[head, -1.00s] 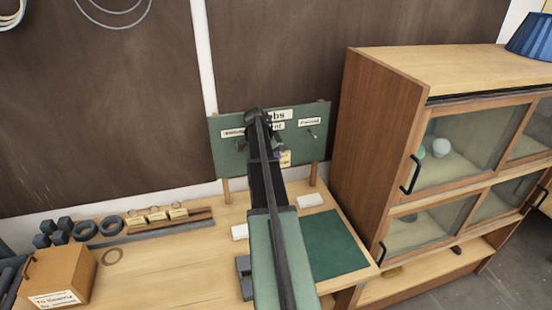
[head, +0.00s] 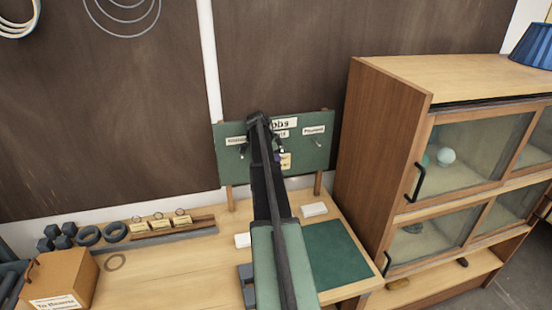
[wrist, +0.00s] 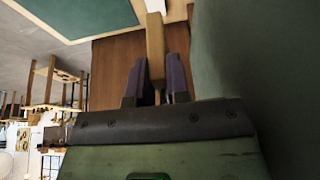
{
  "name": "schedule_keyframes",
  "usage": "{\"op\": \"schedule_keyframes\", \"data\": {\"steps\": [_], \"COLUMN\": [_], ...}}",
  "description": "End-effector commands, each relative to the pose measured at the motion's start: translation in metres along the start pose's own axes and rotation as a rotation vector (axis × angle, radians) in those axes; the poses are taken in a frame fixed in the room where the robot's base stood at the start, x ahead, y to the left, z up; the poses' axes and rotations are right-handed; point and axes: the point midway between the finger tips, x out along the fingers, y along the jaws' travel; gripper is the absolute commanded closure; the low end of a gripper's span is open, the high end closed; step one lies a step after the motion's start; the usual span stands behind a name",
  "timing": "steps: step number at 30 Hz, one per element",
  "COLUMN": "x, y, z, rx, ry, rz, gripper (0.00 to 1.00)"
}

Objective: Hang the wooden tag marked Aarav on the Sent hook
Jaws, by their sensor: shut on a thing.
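The green board (head: 203,158) (head: 318,155) stands at the back of the bench with white labels and hooks. My arm covers much of its middle, including part of the centre label (head: 282,133); the Sent hook cannot be made out. My gripper (head: 277,152) is in front of the board's middle, its fingers partly hidden by my arm. A pale yellow tag (head: 286,161) shows at the gripper, below the centre label; its name is unreadable. In the wrist view my gripper (wrist: 157,85) has its dark purple fingers close about a wooden strip (wrist: 155,45); I cannot tell whether this is the tag edge-on.
Several small tagged pieces stand on a rack (head: 175,232) at the left. A wooden box (head: 62,280) is at the front left. White blocks (head: 314,209) and a green mat (head: 336,255) lie by the board. A glass-fronted cabinet (head: 385,150) stands close on the right.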

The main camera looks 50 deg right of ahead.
Motion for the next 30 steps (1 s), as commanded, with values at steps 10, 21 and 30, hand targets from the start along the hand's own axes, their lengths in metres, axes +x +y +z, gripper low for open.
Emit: {"op": "schedule_keyframes", "data": {"steps": [10, 21, 30], "x": [0.005, 0.007, -0.004], "y": [0.002, 0.004, 0.006], "z": [0.001, 0.002, 0.001], "rx": [-0.008, -0.010, -0.010], "ry": [0.011, 0.011, 0.010], "rz": [0.004, 0.006, 0.006], "gripper": [1.00, 0.54, 0.54]}}
